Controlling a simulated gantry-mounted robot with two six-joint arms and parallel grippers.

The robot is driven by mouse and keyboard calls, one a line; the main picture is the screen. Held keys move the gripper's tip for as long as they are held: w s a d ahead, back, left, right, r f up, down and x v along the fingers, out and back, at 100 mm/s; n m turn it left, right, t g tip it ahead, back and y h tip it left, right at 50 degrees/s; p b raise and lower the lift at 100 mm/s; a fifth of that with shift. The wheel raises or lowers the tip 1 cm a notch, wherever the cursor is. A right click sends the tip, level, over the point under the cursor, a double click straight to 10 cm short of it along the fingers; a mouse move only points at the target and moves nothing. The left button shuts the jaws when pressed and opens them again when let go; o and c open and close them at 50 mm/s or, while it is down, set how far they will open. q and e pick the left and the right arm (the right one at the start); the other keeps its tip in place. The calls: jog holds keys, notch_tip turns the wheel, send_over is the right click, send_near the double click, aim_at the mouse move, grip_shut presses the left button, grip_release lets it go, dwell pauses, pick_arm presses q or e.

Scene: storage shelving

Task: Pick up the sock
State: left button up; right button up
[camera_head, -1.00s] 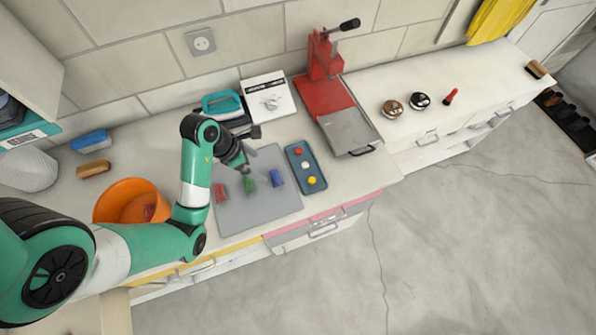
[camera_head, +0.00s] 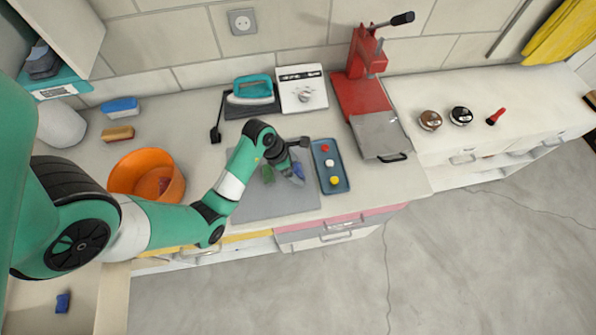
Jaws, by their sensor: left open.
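My left gripper (camera_head: 297,178) is open, above the right part of the grey mat (camera_head: 262,206). Its fingers are at the small blue cloth piece (camera_head: 299,170), which may be a sock, and partly cover it. I cannot tell whether they touch it. A small green cloth piece (camera_head: 267,174) lies on the mat just left of the gripper. The red piece seen earlier on the mat does not show; my left arm lies across that spot. My right gripper is not in view.
A blue tray (camera_head: 340,184) with red, white and yellow round pieces lies right of the mat. A red press (camera_head: 364,95) stands behind. An orange bowl (camera_head: 177,187) holds something red. A blue item (camera_head: 62,302) lies in a drawer at lower left.

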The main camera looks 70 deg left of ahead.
pick_arm(q)
jog(key=c, duration=1.1)
jog(key=shift+r, duration=0.15)
